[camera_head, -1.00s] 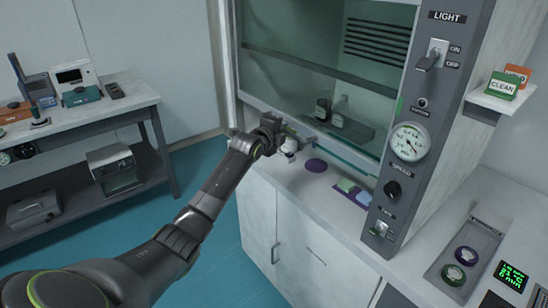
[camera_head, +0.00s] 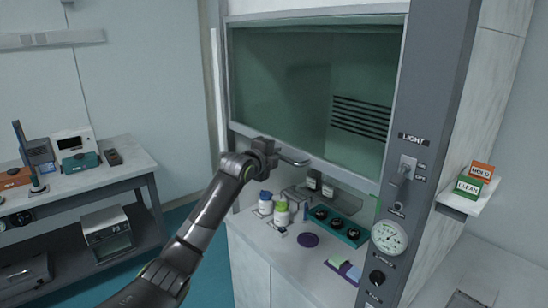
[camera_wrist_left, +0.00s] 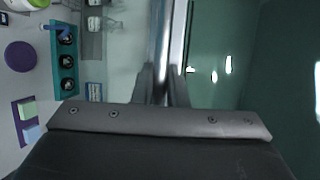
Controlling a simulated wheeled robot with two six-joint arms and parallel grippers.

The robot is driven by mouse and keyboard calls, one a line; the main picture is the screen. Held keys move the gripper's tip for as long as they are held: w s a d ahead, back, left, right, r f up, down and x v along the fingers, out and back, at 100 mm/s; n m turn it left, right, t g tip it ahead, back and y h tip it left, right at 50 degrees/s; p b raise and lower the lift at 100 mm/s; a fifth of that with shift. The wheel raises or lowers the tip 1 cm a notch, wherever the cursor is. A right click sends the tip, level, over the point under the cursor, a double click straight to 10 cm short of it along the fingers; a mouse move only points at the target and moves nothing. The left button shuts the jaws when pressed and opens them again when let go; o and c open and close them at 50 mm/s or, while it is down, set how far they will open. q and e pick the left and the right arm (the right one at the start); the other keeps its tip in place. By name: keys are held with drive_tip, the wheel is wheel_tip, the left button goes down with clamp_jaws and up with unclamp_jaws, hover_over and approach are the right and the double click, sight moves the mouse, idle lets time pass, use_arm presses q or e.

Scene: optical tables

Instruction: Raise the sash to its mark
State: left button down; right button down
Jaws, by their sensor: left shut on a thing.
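The fume hood's sash (camera_head: 285,90) is a greenish glass pane with a pale lower rail (camera_head: 335,175). The rail is raised well above the worktop, leaving an opening beneath it. My left gripper (camera_head: 275,152) is at the rail, shut on the sash handle (camera_head: 295,161). In the left wrist view the gripper fingers (camera_wrist_left: 163,92) close around the metallic bar (camera_wrist_left: 167,40), with the green glass on the right. I cannot make out the sash mark in the views now. My right gripper is not in view.
Under the sash stand bottles (camera_head: 281,214), a teal rack (camera_head: 337,226) with dark round items, a purple disc (camera_head: 307,240) and a purple tray (camera_head: 342,271). The grey hood post (camera_head: 425,130) with light switch and gauge (camera_head: 389,237) stands right. A side bench (camera_head: 90,178) is left.

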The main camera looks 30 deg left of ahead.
use_arm(q)
drive_tip(key=shift+r, duration=0.1)
drive_tip(key=c, duration=1.7)
unclamp_jaws()
drive_tip(key=shift+c, duration=0.2)
drive_tip(key=s+r+b, duration=0.3)
drive_tip(key=s+b, duration=0.2)
drive_tip(key=s, duration=1.2)
drive_tip(key=shift+b, duration=0.35)
